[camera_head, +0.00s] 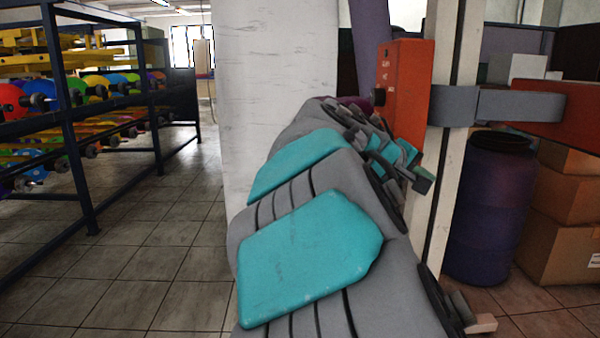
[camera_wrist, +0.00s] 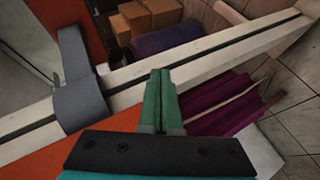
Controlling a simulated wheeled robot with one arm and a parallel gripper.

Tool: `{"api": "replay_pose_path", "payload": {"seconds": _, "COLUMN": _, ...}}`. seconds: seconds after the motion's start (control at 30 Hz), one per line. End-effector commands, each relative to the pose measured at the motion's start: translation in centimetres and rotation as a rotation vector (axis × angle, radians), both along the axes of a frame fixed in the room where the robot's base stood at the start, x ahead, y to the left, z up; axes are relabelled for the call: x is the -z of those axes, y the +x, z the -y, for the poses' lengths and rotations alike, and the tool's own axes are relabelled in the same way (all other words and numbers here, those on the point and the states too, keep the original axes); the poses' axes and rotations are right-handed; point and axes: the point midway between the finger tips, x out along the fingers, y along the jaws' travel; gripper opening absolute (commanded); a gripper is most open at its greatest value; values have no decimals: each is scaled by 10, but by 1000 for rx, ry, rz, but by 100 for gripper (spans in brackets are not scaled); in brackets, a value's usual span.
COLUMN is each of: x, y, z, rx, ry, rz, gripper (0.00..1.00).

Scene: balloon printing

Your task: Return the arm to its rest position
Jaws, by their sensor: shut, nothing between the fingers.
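My arm, grey with teal panels, reaches up from the bottom of the head view beside a white pillar. Its far end is folded close to an orange control box (camera_head: 403,85), and it partly hides my gripper there. In the wrist view my gripper (camera_wrist: 161,74) shows two green fingers pressed together with nothing between them. Behind the fingers runs a pale post with a dark slot (camera_wrist: 215,48). I cannot tell how far the fingers are from the post.
The white pillar (camera_head: 275,80) stands close behind my arm. A grey bracket (camera_head: 520,105) wraps the slotted post. A purple barrel (camera_head: 490,210) and cardboard boxes (camera_head: 560,235) stand at right. A dark rack (camera_head: 75,120) with colourful discs is at left; the tiled floor (camera_head: 150,260) between is clear.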

Motion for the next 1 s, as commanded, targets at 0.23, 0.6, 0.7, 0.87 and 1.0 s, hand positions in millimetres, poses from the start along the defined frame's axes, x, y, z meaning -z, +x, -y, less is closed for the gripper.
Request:
{"api": "replay_pose_path", "payload": {"seconds": 0.23, "x": 105, "y": -92, "z": 47, "rx": 187, "ry": 637, "rz": 30, "gripper": 0}}
{"api": "replay_pose_path", "payload": {"seconds": 0.6, "x": 205, "y": -202, "z": -52, "rx": 270, "ry": 1130, "rz": -145, "gripper": 0}}
{"api": "replay_pose_path", "payload": {"seconds": 0.7, "x": 230, "y": -245, "z": -75, "rx": 279, "ry": 1127, "rz": -274, "gripper": 0}}
{"api": "replay_pose_path", "payload": {"seconds": 0.87, "x": 262, "y": -317, "z": -95, "rx": 288, "ry": 1070, "rz": -479, "gripper": 0}}
{"api": "replay_pose_path", "payload": {"seconds": 1.0, "x": 278, "y": -360, "z": -99, "rx": 299, "ry": 1027, "rz": -597, "gripper": 0}}
